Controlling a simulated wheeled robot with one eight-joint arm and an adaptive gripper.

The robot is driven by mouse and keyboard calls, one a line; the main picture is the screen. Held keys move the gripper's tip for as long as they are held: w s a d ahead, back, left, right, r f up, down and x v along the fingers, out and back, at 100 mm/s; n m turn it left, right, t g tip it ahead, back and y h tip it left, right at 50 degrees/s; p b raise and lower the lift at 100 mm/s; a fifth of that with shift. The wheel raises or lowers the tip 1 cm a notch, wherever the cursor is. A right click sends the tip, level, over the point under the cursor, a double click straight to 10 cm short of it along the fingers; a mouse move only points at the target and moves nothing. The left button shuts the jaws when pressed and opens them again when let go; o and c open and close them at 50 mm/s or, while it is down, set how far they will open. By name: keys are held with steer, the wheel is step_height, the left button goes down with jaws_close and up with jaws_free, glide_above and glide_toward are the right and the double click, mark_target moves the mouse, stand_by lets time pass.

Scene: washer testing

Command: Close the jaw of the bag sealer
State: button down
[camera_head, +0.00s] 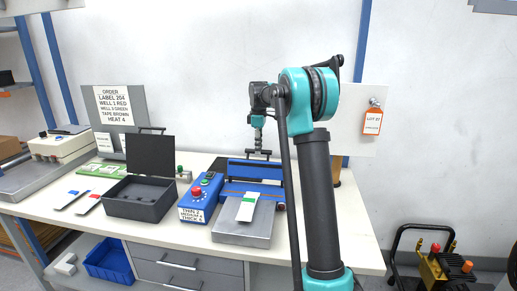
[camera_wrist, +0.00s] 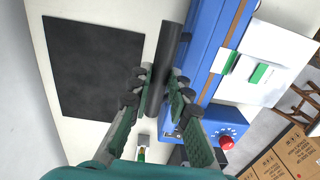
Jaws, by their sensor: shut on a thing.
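The blue bag sealer (camera_head: 268,189) stands on the table with a metal tray in front. Its upper jaw stands raised at the back, with a dark handle bar (camera_head: 262,153) along its top. My gripper (camera_head: 258,148) is above the jaw; in the wrist view its fingers (camera_wrist: 161,88) are shut on the dark handle bar (camera_wrist: 172,50), one on each side. A white pouch with a green strip (camera_head: 246,208) lies across the sealer's front and tray; it also shows in the wrist view (camera_wrist: 262,74). The fingers' exact contact is small in the head view.
A blue control box (camera_head: 200,197) with a red knob stands just left of the sealer. A dark open-lidded box (camera_head: 140,200) is further left. A dark flat panel (camera_wrist: 95,70) lies behind the sealer in the wrist view. The table's front right is clear.

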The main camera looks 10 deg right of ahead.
steer(key=shift+s, duration=0.1)
steer(key=s+a+f+t+h, duration=0.1)
steer(key=s+a+t, duration=0.1)
steer(key=s, duration=0.3)
steer(key=s+a+f+t+h, duration=0.1)
steer(key=s+f+t, duration=0.1)
steer(key=s+t, duration=0.3)
steer(key=s+a+f+t+h, duration=0.1)
steer(key=s+a+t, duration=0.1)
steer(key=s+t, duration=0.2)
steer(key=shift+s+a+f+h, duration=0.1)
steer(key=shift+s+a+h, duration=0.1)
steer(key=shift+s, duration=0.55)
steer(key=shift+s+a+f+h, duration=0.1)
steer(key=shift+s+a+h, duration=0.1)
steer(key=shift+s, duration=0.55)
steer(key=shift+s+a+f, duration=0.1)
steer(key=shift+s+f, duration=0.3)
steer(key=shift+f, duration=0.3)
steer(key=shift+s+a+f, duration=0.1)
steer(key=shift+s+f, duration=0.25)
steer(key=shift+f, duration=0.3)
